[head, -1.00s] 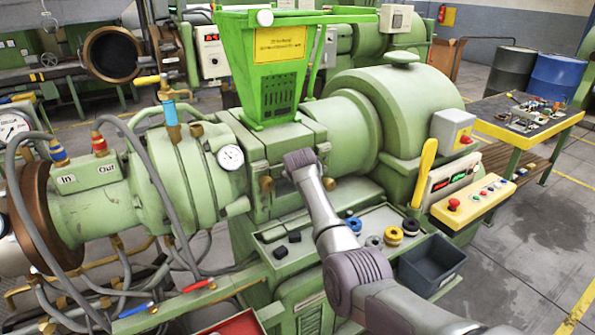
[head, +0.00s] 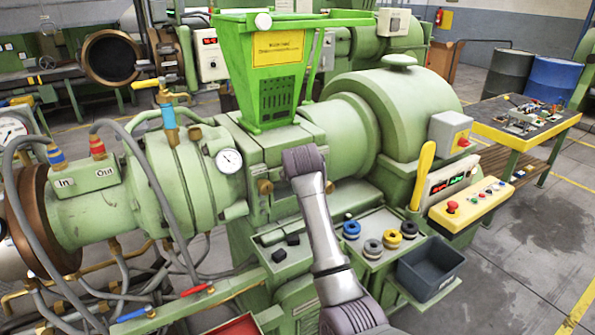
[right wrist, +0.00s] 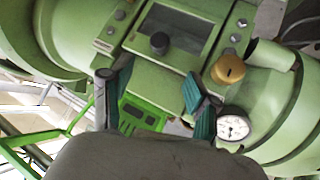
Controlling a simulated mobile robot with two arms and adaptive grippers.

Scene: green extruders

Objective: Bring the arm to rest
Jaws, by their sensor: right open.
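My right arm (head: 322,235) rises from the bottom middle of the head view, in front of the green extruder (head: 345,125). Its far end stops before the extruder's middle, below the green hopper (head: 265,65). The right gripper does not show in the head view. In the right wrist view my right gripper (right wrist: 150,97) is open, with teal pads on its two spread fingers and nothing between them. Extruder surfaces, a brass knob (right wrist: 228,69) and a dial gauge (right wrist: 233,126) lie beyond the fingers. My left gripper is in neither view.
A tray with rings (head: 372,248) and dark blocks sits under the arm, with a dark bin (head: 430,268) to its right. A yellow lever (head: 423,175) and a button panel (head: 470,204) stand at right. The floor (head: 530,240) farther right is clear.

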